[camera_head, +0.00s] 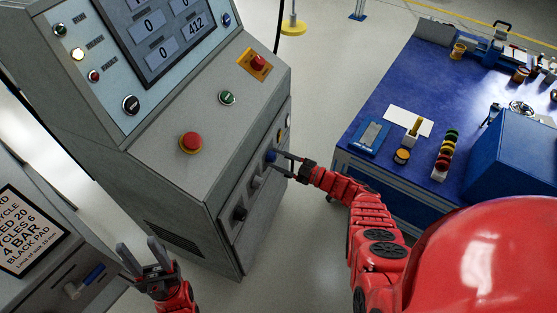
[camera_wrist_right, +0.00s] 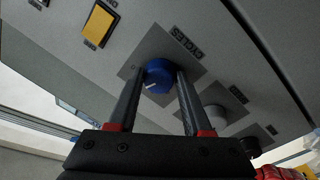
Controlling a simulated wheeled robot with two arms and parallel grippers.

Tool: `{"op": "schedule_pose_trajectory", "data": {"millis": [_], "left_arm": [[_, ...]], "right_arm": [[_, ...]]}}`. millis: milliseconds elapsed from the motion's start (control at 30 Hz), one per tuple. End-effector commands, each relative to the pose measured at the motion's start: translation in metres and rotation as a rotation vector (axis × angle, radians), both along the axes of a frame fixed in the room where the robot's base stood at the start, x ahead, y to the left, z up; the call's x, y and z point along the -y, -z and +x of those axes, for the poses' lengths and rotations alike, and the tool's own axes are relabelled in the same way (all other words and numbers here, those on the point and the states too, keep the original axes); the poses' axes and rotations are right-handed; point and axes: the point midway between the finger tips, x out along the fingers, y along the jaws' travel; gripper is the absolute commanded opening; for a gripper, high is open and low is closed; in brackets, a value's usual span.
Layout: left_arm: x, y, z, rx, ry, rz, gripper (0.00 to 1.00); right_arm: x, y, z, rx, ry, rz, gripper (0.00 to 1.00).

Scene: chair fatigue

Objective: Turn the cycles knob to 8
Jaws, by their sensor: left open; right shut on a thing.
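The cycles knob is a blue round knob (camera_wrist_right: 158,76) with a white pointer line, on a grey plate marked CYCLES in the right wrist view. In the head view the blue knob (camera_head: 270,155) sits on the front panel of the grey machine. My right gripper (camera_head: 284,157) reaches it from the right; in the right wrist view its two fingers (camera_wrist_right: 157,90) are around the knob, one on each side. The scale numbers around the knob cannot be read. My left gripper (camera_head: 142,252) is open and empty, low on the left, apart from the machine.
On the same panel are a grey knob (camera_wrist_right: 214,117) and a black knob (camera_head: 239,213). A red emergency button (camera_head: 190,142) sits on the sloped desk above. A sign (camera_head: 28,230) stands at left. A blue workbench (camera_head: 390,95) with tools is at right, with floor between.

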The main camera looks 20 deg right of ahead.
Motion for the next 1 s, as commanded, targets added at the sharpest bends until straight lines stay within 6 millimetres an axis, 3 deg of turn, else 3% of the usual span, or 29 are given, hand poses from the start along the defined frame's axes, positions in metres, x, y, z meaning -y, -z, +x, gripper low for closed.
{"op": "schedule_pose_trajectory", "data": {"millis": [767,800,933,1000], "left_arm": [[0.0000,0.0015,-0.0001,0.000,0.000,0.000,0.50],[0.0000,0.0015,-0.0001,0.000,0.000,0.000,0.50],[0.0000,0.0015,0.0000,0.000,0.000,0.000,0.50],[0.0000,0.0015,0.0000,0.000,0.000,0.000,0.50]], "right_arm": [[0.0002,-0.0010,0.0007,0.024,0.001,-0.019,0.00],[0.0002,-0.0010,0.0007,0.024,0.001,-0.019,0.57],[0.0001,-0.0006,0.0005,0.024,0.001,-0.019,0.79],[0.0001,-0.0005,0.0005,0.024,0.001,-0.019,0.79]]}}
